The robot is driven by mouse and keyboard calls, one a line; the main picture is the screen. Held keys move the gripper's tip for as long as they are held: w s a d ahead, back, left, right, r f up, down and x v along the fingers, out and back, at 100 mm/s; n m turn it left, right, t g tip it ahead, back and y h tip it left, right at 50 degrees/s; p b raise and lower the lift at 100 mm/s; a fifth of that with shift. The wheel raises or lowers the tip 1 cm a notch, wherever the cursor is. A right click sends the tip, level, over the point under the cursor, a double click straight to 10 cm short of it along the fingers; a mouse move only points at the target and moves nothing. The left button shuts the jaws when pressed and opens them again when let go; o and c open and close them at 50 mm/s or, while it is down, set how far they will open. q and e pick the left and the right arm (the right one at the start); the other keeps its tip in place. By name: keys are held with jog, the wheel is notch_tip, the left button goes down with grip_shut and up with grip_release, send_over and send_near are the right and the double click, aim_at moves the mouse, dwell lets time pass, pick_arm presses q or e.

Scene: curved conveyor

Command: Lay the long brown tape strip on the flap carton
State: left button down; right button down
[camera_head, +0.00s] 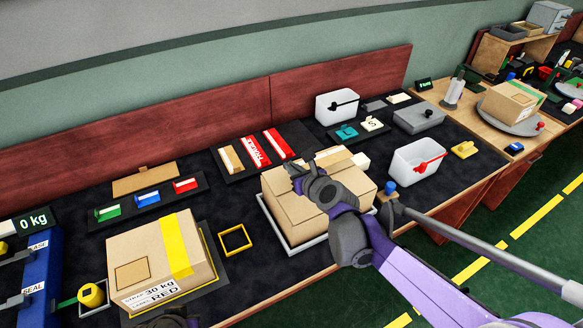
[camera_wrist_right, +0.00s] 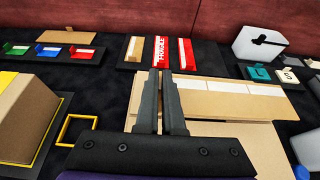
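The flap carton (camera_head: 290,213) stands on a pale tray in the middle of the bench. A brown strip (camera_head: 231,159) lies in the left slot of a dark holder behind it, beside two red strips; it also shows in the wrist view (camera_wrist_right: 134,49). A tan band with a pale stripe (camera_wrist_right: 235,87) lies along the carton's far top side; I cannot tell whether it is tape or a flap. A dark part at the bottom edge may be my left gripper.
A yellow-taped carton (camera_head: 150,262) stands at the front left, with a yellow square frame (camera_head: 235,239) beside it. White bins (camera_head: 337,106) and (camera_head: 405,170) stand to the right. A holder with green, blue and red pieces (camera_head: 148,198) is at the back left.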

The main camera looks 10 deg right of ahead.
aim_at(292, 193)
jog(key=shift+f, duration=0.1)
jog(key=shift+f+b, duration=3.05)
jog(key=shift+f, duration=0.85)
jog(key=c, duration=1)
grip_release()
jog(key=shift+o, duration=0.2)
jog(key=p+v, duration=0.1)
jog(key=v, duration=1)
